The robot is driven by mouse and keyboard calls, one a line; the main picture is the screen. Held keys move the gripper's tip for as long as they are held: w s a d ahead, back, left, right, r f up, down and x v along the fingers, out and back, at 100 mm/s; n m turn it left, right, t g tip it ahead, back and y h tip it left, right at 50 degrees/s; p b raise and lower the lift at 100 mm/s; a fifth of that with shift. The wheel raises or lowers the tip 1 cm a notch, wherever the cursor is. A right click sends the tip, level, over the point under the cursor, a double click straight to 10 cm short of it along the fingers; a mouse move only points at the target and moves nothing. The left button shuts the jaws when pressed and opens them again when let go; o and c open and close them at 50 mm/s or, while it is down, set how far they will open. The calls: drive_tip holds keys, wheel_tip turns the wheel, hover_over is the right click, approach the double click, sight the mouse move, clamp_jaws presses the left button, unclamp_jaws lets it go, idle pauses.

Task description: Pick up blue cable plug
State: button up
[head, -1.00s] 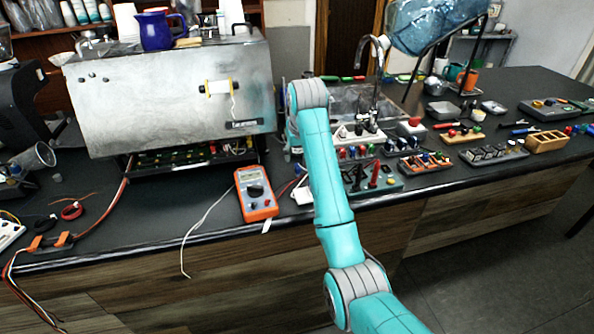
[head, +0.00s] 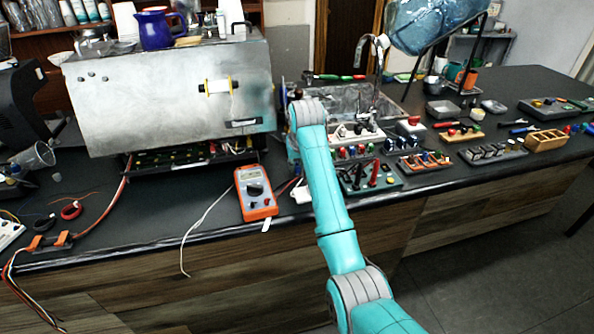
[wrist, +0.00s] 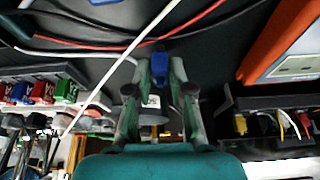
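A small blue plug (wrist: 159,62) shows in the wrist view between the tips of my gripper (wrist: 160,70). The two green-grey fingers stand apart on either side of it, and I see no clear contact. A pale piece with a dark mark (wrist: 152,101) lies farther back between the fingers; I cannot tell whether it belongs to the plug. In the head view my own arm hides the gripper and the plug.
The metal brewer (head: 170,95) stands at left, with an orange multimeter (head: 255,192) before it. A white cable (wrist: 122,62) crosses near my fingers in the wrist view. Terminal blocks (head: 371,175) and tool trays crowd the counter to the right.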

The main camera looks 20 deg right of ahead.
clamp_jaws()
drive_tip(key=shift+r, duration=0.1)
